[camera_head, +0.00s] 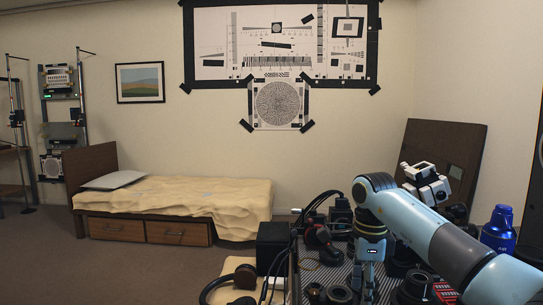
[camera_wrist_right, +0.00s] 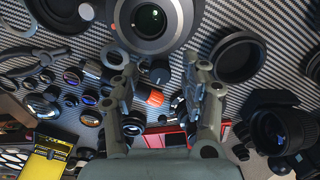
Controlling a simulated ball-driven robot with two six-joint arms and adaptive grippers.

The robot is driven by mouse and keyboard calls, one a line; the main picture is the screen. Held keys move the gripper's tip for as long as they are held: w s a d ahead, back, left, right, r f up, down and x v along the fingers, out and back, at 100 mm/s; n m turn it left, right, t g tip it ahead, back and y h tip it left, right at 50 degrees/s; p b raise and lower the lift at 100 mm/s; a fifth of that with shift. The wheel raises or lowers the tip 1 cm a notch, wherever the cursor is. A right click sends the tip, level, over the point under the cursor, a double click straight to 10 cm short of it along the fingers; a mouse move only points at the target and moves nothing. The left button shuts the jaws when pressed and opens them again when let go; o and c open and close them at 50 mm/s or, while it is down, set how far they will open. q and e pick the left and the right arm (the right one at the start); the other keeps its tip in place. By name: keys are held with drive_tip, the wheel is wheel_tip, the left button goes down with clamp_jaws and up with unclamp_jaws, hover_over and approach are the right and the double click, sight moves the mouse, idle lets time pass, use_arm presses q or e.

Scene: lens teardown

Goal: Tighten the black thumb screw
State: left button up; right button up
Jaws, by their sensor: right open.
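A small black knob, which looks like the black thumb screw (camera_wrist_right: 160,71), shows between my right fingertips in the right wrist view, just below a large lens body (camera_wrist_right: 150,40) with a green-tinted glass. My right gripper (camera_wrist_right: 155,68) is open, with one finger on each side of the knob. Whether either finger touches it I cannot tell. In the head view my right gripper (camera_head: 367,285) points down over the crowded table, and the knob cannot be made out there. My left gripper is not in view.
An orange-ended part (camera_wrist_right: 152,96) lies between the fingers. Black rings (camera_wrist_right: 238,57), small lenses (camera_wrist_right: 72,76) and a dark lens (camera_wrist_right: 280,130) crowd the patterned mat (camera_wrist_right: 290,75). A blue bottle (camera_head: 498,230) stands at the right. A bed (camera_head: 180,205) is beyond the table.

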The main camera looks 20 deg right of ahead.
wheel_tip(320, 180, up, 8)
drive_tip(key=shift+r+p, duration=0.2)
drive_tip(key=shift+p, duration=0.65)
drive_tip(key=w+a+r+t+y+p, duration=0.4)
drive_tip(key=w+a+r, duration=0.3)
drive_tip(key=r, duration=0.3)
drive_tip(key=w+a+r+m+t+y+p, duration=0.1)
drive_tip(key=w+a+r+t+y+p, duration=0.3)
drive_tip(key=r, duration=0.6)
drive_tip(key=shift+w+a+t+y, duration=1)
drive_tip(key=shift+w+a+y, duration=0.45)
drive_tip(key=shift+a, duration=0.75)
drive_tip(key=shift+s+f, duration=0.1)
